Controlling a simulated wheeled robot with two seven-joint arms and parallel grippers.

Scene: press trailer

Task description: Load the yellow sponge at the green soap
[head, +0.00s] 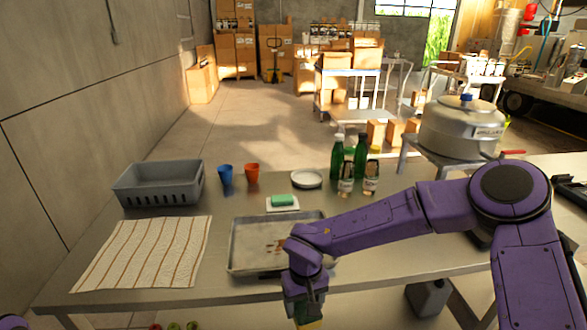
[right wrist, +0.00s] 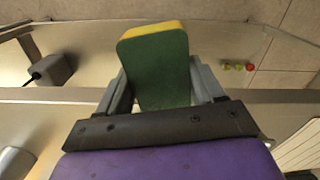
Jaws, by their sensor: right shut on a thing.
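My right gripper (head: 305,308) is shut on the yellow sponge (head: 309,324) near the front edge of the table, in front of the metal tray. In the right wrist view the sponge (right wrist: 156,68) shows a green face and a yellow edge, between the fingers of the right gripper (right wrist: 160,95). The green soap (head: 283,200) lies on a small white dish (head: 283,208) behind the tray. My left gripper is not in view; only a bit of purple shows at the lower left corner of the head view.
A metal tray (head: 240,264) with brown stains lies mid-table. A striped cloth (head: 145,252) and grey bin (head: 157,190) are at left. Blue (head: 225,178) and orange (head: 252,173) cups, a white plate (head: 306,179) and several bottles (head: 349,165) stand behind.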

